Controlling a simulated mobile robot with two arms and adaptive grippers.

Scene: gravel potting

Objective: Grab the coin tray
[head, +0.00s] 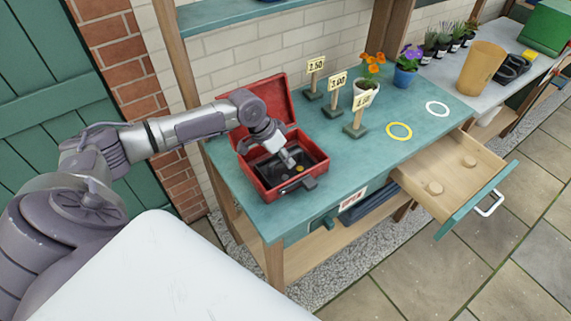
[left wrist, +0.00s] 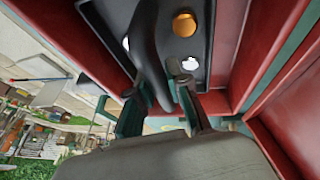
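The coin tray (head: 309,168) is a black tray inside the open red cash box (head: 266,180) on the teal bench. In the left wrist view the tray (left wrist: 201,45) has a raised dark ridge (left wrist: 146,40), with an orange coin and pale coins beside it. My left gripper (head: 291,166) reaches down into the box over the tray. In the left wrist view the fingertips (left wrist: 166,82) stand on either side of the ridge's near end. I cannot tell whether they press on it. The tray appears to sit level in the box. My right gripper is not in view.
Price signs (head: 356,129) and potted flowers (head: 405,76) stand behind and right of the box. A yellow ring (head: 399,124) and white ring mark bare bench. A wooden drawer (head: 450,168) is pulled out at the front right. The box lid (head: 262,100) stands raised behind.

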